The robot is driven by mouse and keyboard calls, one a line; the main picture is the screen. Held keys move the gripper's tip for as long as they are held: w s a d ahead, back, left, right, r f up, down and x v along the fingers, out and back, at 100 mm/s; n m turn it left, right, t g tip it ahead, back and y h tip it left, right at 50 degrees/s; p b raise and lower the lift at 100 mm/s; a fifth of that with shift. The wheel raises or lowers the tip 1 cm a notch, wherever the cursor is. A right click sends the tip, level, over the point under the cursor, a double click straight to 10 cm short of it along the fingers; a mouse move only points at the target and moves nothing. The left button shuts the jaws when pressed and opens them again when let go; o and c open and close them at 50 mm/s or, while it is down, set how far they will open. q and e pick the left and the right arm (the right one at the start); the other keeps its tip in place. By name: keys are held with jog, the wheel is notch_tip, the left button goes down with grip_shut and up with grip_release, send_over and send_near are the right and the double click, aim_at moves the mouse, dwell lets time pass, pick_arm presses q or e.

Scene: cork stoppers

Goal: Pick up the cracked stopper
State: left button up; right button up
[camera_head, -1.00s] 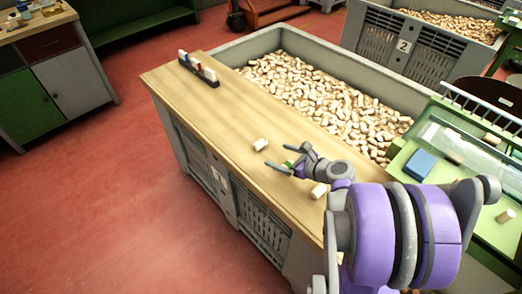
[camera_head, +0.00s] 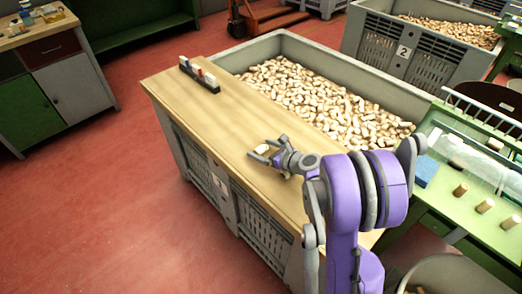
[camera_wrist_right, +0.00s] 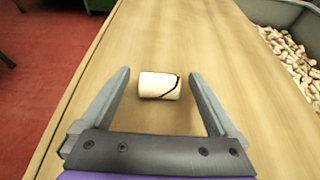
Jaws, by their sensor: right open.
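The cracked stopper (camera_head: 262,149) is a pale cork cylinder lying on its side on the wooden board. In the right wrist view the stopper (camera_wrist_right: 158,86) shows a dark crack line near its right end. My right gripper (camera_head: 266,147) is open. In the wrist view its two fingers (camera_wrist_right: 159,75) stand apart on the left and right of the stopper, with a gap on each side. The stopper lies between the fingertips, and neither finger touches it. My left gripper is not in view.
A grey crate (camera_head: 415,124) full of corks stands behind the board (camera_head: 205,110). A small dark rack (camera_head: 203,80) with upright pieces sits at the board's far left. A green workbench (camera_head: 440,205) with several corks and a blue block (camera_head: 426,171) is at right.

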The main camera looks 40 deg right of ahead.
jog(key=c, duration=1.4)
jog(key=shift+r, duration=0.1)
